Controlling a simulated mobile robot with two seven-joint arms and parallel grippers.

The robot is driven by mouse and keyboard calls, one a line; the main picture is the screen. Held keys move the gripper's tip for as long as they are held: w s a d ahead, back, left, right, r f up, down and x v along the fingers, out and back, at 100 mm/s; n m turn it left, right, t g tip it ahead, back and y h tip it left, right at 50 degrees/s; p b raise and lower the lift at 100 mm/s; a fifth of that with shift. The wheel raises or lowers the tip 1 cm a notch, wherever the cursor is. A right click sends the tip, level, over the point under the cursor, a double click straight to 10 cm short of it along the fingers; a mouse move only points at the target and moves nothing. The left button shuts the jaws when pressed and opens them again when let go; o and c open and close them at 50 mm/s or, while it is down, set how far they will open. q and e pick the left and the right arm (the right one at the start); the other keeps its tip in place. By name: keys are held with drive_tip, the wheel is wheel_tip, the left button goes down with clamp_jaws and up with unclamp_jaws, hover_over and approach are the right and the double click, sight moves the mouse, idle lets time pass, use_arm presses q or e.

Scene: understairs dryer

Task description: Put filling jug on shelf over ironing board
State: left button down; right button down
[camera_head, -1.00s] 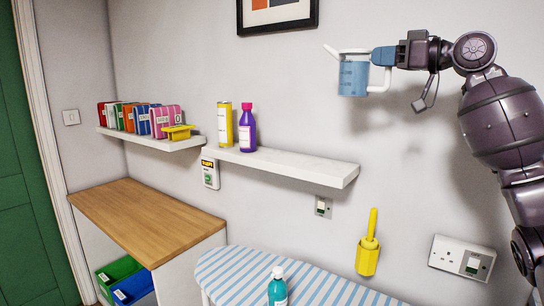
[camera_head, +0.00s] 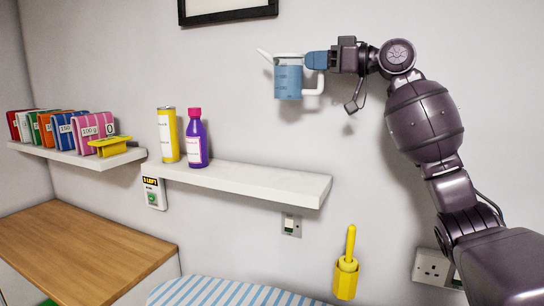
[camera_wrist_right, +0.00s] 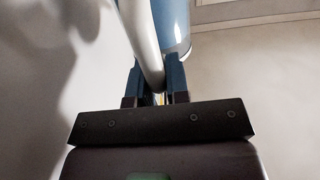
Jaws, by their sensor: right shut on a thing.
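The filling jug (camera_head: 288,80) is blue with a white handle, rim and spout, and is held upright in the air in the head view. My right gripper (camera_head: 309,62) is shut on it near the top of its handle side. In the right wrist view the two fingers (camera_wrist_right: 157,82) close around the pale handle, with the blue jug body (camera_wrist_right: 172,28) beyond. The white shelf over the ironing board (camera_head: 265,184) is below the jug, with clear space between them. The striped ironing board (camera_head: 225,293) shows at the bottom edge. My left gripper is not in view.
A yellow can (camera_head: 168,135) and a purple bottle (camera_head: 197,140) stand at the shelf's left end; its right part is bare. A lower-left shelf (camera_head: 75,155) holds colored packets and a yellow scale (camera_head: 112,146). A yellow brush holder (camera_head: 345,279) hangs below right.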

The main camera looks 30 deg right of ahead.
wheel_tip(320, 180, down, 3)
drive_tip(key=shift+f, duration=0.15)
wheel_tip(320, 180, down, 16)
drive_tip(key=shift+f, duration=0.25)
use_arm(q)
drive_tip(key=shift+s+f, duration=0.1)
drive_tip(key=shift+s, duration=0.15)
use_arm(e)
drive_tip(key=shift+f, duration=0.15)
drive_tip(key=c, duration=1.1)
unclamp_jaws()
